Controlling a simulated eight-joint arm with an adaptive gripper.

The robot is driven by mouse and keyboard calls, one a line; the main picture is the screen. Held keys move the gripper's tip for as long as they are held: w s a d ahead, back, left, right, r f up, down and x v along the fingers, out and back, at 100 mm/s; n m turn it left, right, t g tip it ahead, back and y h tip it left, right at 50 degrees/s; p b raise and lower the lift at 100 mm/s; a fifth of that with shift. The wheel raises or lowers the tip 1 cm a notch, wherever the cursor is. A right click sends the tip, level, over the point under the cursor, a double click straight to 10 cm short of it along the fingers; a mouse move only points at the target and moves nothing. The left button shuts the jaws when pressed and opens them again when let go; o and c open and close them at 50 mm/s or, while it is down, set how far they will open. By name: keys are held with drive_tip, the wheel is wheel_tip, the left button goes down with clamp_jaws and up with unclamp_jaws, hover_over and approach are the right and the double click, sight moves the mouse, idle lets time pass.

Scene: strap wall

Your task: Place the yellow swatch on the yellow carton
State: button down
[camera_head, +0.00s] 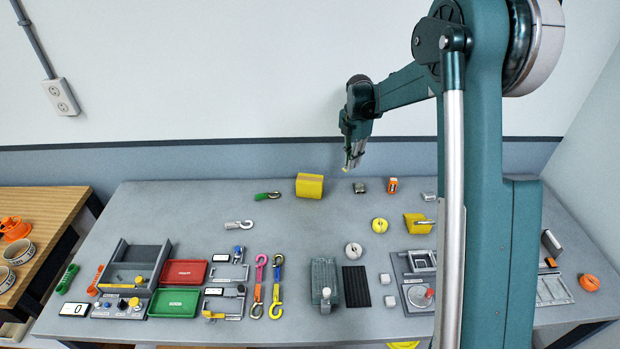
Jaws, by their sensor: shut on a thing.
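My gripper (350,163) hangs above the back of the grey table, pointing down. It is shut on a small yellow piece, the yellow swatch (346,168), of which only a sliver shows at the fingertips. The yellow carton (309,186), a box with a darker band across its top, stands at the back of the table. In the picture it is to the left of and lower than my gripper, and the two are apart. A second yellow block (416,223) lies at the right, partly hidden by my arm.
Near the carton lie a green-handled hook (267,196), a small grey block (359,187) and an orange item (393,185). A yellow roll (379,225) is to the right. Red (184,273) and green (174,303) trays sit at front left. The table left of the carton is mostly clear.

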drive_tip(key=n+p, duration=0.1)
drive_tip(key=n, duration=0.1)
hover_over(310, 178)
drive_tip(key=shift+s+r, duration=0.1)
drive_tip(key=shift+r, duration=0.25)
drive_tip(key=shift+f, duration=0.1)
drive_tip(key=shift+f+p, duration=0.35)
drive_tip(key=shift+f, duration=2.7)
drive_tip(key=shift+f, duration=0.15)
drive_tip(key=shift+f, duration=1.75)
drive_tip(key=shift+f, duration=0.15)
drive_tip(key=c, duration=2.5)
unclamp_jaws()
drive_tip(key=shift+o, duration=0.2)
